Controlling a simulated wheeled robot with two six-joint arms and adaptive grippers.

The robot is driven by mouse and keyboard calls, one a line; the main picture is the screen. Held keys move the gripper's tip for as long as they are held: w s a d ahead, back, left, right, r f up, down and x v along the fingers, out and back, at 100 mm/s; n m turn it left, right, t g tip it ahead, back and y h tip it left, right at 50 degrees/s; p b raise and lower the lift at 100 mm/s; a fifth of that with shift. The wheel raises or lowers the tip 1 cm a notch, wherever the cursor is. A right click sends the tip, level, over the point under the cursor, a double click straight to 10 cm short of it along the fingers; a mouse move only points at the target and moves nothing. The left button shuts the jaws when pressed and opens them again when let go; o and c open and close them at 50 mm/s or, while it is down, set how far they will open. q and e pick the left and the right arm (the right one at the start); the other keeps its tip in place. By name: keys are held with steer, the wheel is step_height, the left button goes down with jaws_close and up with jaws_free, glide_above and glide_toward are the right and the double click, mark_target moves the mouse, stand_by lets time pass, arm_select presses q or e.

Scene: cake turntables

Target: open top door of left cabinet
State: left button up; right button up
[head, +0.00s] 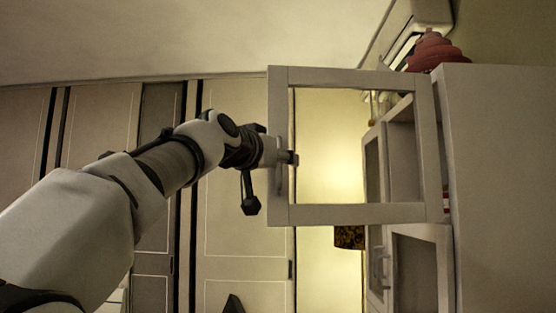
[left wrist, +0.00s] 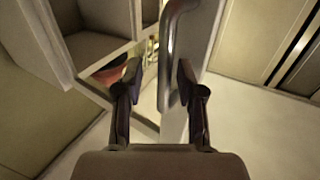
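The top door (head: 350,214) of the left cabinet is a pale frame with a see-through middle. It stands swung out from the cabinet (head: 403,150), whose open shelf space shows behind it. Its handle (head: 281,177) is on the left side of the frame; in the left wrist view the handle (left wrist: 168,65) is a grey curved bar. My left gripper (head: 290,159) is at this handle. In the left wrist view its two fingers (left wrist: 159,78) stand apart, with the handle between them, nearer the right finger. Firm contact is not clear. My right gripper is not in view.
A lower door (head: 418,262) with its own handle is below the open door. A tall pale cabinet side (head: 503,180) fills the right. A red tiered object (head: 436,52) sits on top. A dark patterned lampshade (head: 349,237) shows behind. Panelled wardrobes line the back left.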

arm_select(q)
steer(key=v, duration=0.7)
stand_by(0.3)
steer(key=shift+s+f, duration=0.1)
steer(key=shift+s, duration=0.05)
